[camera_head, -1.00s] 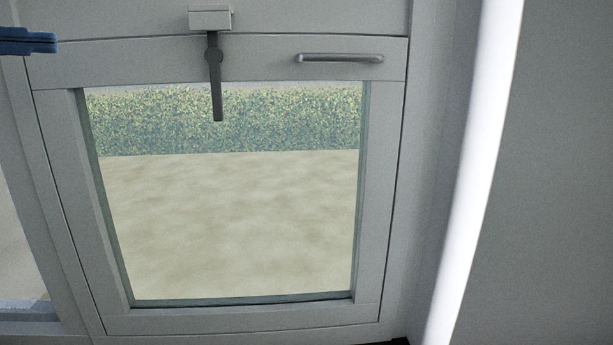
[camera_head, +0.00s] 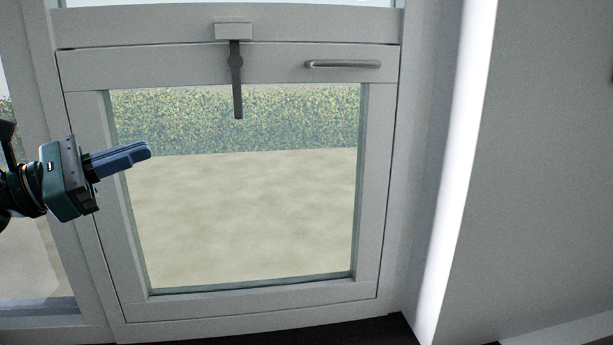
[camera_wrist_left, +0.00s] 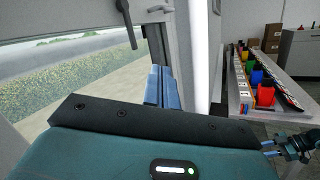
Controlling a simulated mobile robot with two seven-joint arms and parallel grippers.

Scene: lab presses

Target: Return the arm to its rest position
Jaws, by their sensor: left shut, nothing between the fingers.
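My left gripper (camera_head: 146,151) comes in from the left in the head view, in front of the left part of a white-framed window sash (camera_head: 250,306). Its blue fingers are shut with nothing between them and point right. They also show in the left wrist view (camera_wrist_left: 162,72). A dark latch lever (camera_head: 237,85) hangs straight down at the top of the sash, apart from the gripper. A grey bar handle (camera_head: 343,64) is at the sash's upper right. My right gripper is not in the head view; dark arm parts with blue tips show at the wrist view's lower right.
A white pillar edge (camera_head: 470,150) and a grey wall (camera_head: 550,170) stand right of the window. In the left wrist view, a table (camera_wrist_left: 243,98) with several coloured items is at the right, with brown boxes (camera_wrist_left: 272,38) behind. The space before the window is clear.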

